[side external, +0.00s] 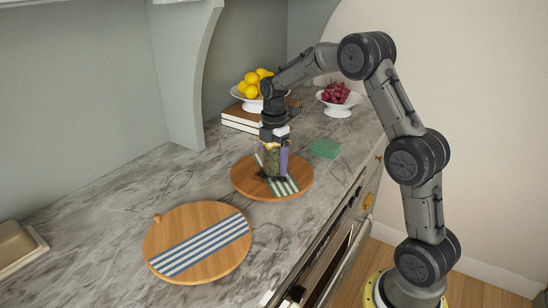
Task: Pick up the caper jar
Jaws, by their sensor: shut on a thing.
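The caper jar (271,160) is a small glass jar with green contents. It stands upright over the far round wooden board (242,185), which has a green and white striped cloth (287,187) on it. My gripper (272,150) points down from above and is shut on the jar. The fingers and a purple-sided part hide some of the jar. I cannot tell whether the jar's base touches the board.
A nearer round board (190,222) carries a blue-striped cloth. The counter (110,195) between boards is clear.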

